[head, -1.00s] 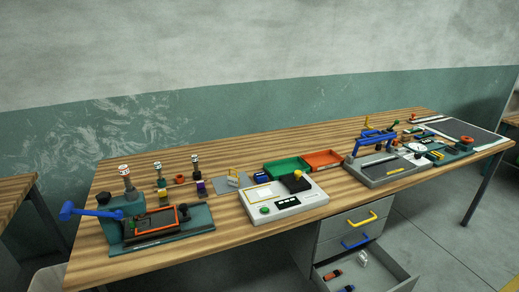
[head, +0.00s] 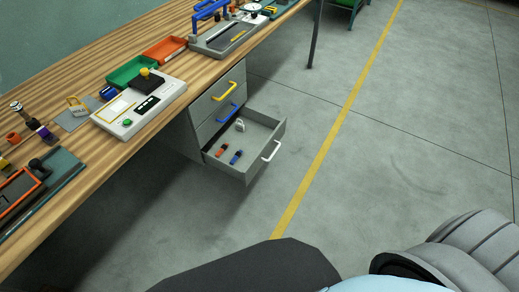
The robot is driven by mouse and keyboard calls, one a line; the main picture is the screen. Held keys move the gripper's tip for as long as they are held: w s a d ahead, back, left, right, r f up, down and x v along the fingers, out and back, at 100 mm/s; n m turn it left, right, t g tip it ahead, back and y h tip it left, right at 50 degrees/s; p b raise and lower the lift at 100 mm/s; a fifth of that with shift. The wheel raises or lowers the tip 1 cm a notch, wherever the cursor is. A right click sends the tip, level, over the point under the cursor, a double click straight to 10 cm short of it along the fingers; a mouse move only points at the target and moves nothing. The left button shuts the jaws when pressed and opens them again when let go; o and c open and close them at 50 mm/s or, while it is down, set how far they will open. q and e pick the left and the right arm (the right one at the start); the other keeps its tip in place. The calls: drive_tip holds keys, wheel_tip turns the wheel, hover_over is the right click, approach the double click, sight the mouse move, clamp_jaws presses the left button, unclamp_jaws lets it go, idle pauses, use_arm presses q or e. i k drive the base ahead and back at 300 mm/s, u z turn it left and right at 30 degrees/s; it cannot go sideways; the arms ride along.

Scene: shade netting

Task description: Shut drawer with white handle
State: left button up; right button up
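The bottom drawer (head: 253,170) of the grey cabinet under the workbench is pulled well out. Its white handle (head: 271,151) is on the front panel, facing right and towards me. A red item (head: 221,150), a blue item (head: 236,157) and a small whitish item (head: 240,125) lie inside it. Above it, the drawer with the yellow handle (head: 224,91) and the one with the blue handle (head: 228,113) look shut. Neither of my grippers is in view. Dark and grey parts at the bottom edge are apart from the drawer.
The wooden workbench (head: 120,58) runs along the left. It bears a white control box (head: 139,104), a green tray (head: 132,72), an orange tray (head: 164,50) and other tools. The floor (head: 390,140) right of the drawer is clear, crossed by a yellow line (head: 335,126).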

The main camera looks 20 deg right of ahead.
sight(263, 132)
drive_tip(key=k, duration=1.2)
drive_tip(key=z, duration=1)
drive_tip(key=i, duration=0.8)
drive_tip(key=z, duration=0.85)
drive_tip(key=i, duration=2.05)
drive_tip(key=u, duration=1.4)
drive_tip(key=i, duration=0.65)
drive_tip(key=u, duration=0.6)
